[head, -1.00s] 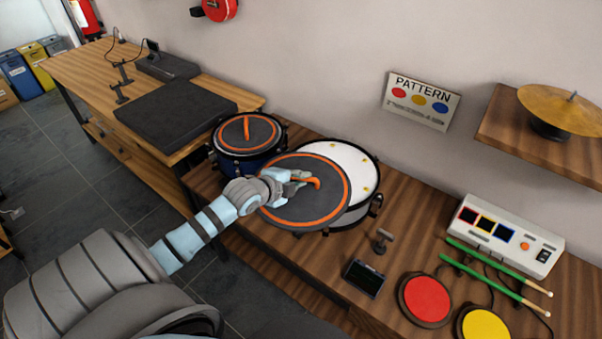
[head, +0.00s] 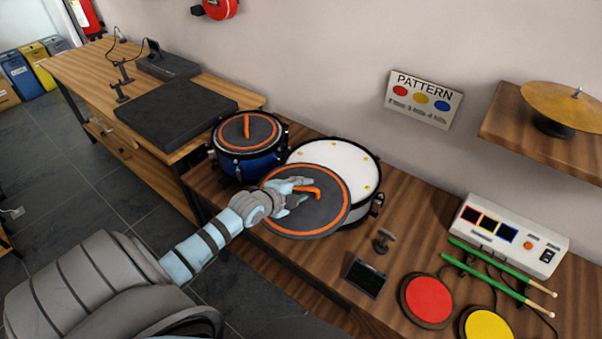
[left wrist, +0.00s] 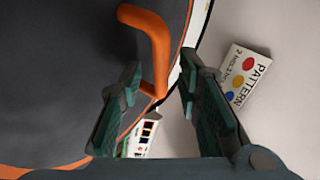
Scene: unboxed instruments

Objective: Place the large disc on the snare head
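The large disc (head: 286,220), dark grey with an orange ring, overlaps the front left of the snare in the head view and reaches past its rim. Whether it touches the rim is unclear. Its orange handle (head: 307,191) also shows in the left wrist view (left wrist: 157,48). The white snare head (head: 340,162) is bare at its back and right. My left gripper (head: 297,186) is at the handle. In the left wrist view its fingers (left wrist: 160,85) stand apart, with gaps beside the handle. My right gripper is not in view.
A blue drum (head: 248,165) topped by a smaller orange-ringed disc stands left of the snare. A small stand (head: 382,241), a dark screen (head: 366,278), red pad (head: 427,299), yellow pad (head: 486,325) and green sticks (head: 497,268) lie to the right. A cymbal (head: 565,104) sits on a shelf.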

